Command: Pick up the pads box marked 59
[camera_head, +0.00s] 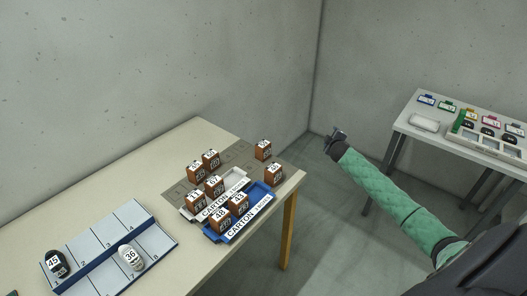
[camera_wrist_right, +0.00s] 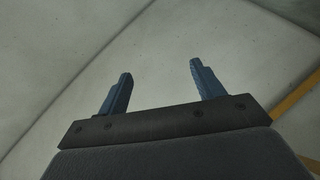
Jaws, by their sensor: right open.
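Several small brown boxes with white number labels stand on the beige table, some in cartons and some on a grey marked mat. Among them are boxes at the mat's right end (camera_head: 263,149), near the table's right edge (camera_head: 274,174) and at the mat's back (camera_head: 210,159). Their numbers are too small to read surely, so I cannot tell which is marked 59. My right gripper (camera_head: 337,135) is open and empty, in the air right of the table and apart from the boxes. It also shows in the right wrist view (camera_wrist_right: 160,72), fingers spread. My left gripper is out of view.
A white carton (camera_head: 216,212) and a blue carton (camera_head: 262,198) hold boxes near the beige table's (camera_head: 120,170) right end. A numbered tray (camera_head: 118,228) with two bottle-like items is at lower left. A grey side table (camera_head: 405,122) with small items stands right. Floor between is clear.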

